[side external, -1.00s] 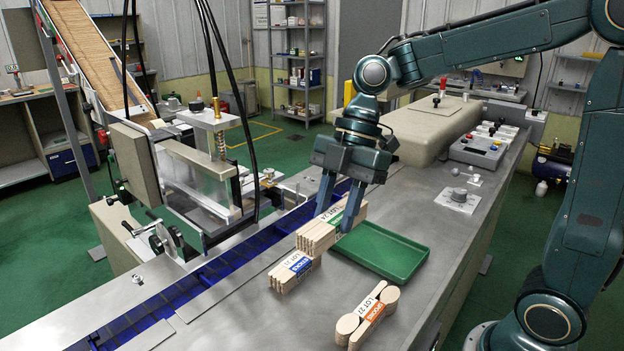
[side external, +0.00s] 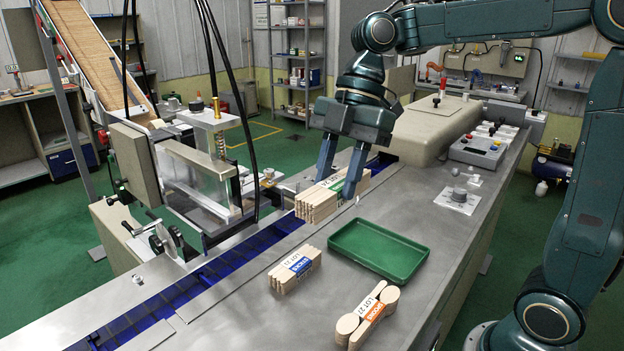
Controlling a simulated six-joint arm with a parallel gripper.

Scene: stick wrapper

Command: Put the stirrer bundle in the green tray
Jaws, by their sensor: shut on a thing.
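The stirrer bundle (side external: 317,205) is a block of pale wooden sticks with a white and green label, its print too small to read. My gripper (side external: 339,184) is shut on it, with one finger on each side. The bundle appears raised off the steel top, behind the tray and near the blue belt. The green tray (side external: 379,251) is shallow and rectangular, lies flat on the steel top and is empty. It is nearer the camera than the bundle and to its lower right.
A blue-labelled sticks bundle (side external: 294,270) lies left of the tray. An orange-labelled spoons bundle (side external: 367,315) lies in front of it. A blue conveyor (side external: 220,265) and the wrapper's metal frame (side external: 205,175) stand to the left. The steel top right of the tray is clear.

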